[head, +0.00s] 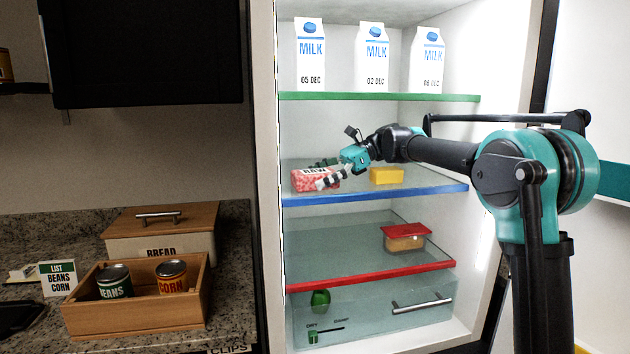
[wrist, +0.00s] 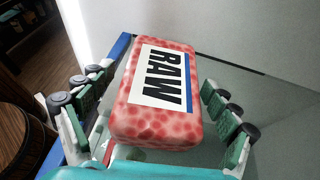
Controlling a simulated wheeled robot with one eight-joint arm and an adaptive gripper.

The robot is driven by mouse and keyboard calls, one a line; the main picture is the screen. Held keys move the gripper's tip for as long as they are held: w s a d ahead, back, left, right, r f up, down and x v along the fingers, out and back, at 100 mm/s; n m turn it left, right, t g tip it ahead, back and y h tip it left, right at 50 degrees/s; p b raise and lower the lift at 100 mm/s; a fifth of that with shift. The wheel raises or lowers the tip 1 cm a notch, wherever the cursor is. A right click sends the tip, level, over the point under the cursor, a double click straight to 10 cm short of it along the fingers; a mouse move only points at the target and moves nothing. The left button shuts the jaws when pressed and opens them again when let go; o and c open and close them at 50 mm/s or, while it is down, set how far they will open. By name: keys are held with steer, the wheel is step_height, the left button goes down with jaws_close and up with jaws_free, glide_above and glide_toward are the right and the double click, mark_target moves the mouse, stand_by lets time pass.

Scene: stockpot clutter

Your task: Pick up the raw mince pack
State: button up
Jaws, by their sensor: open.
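The raw mince pack (head: 308,180) is a pink-red mottled block on the left of the blue-edged fridge shelf (head: 420,190). In the wrist view the pack (wrist: 178,127) carries a white label reading RAW. My gripper (head: 328,173) is at the pack in the head view and hides part of it. In the wrist view my gripper (wrist: 150,92) is open, with one finger on each side of the pack. A gap shows on the left side; I cannot tell whether the right finger touches.
A yellow block (head: 386,176) lies to the right on the same shelf. The green-edged shelf (head: 440,98) with milk cartons (head: 372,58) is above. A red-lidded container (head: 404,238) sits on the red-edged shelf below. The fridge wall is close on the left.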

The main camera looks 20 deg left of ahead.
steer(key=shift+c, duration=0.4)
steer(key=c, duration=1.4)
steer(key=shift+c, duration=0.5)
steer(key=shift+r, duration=0.1)
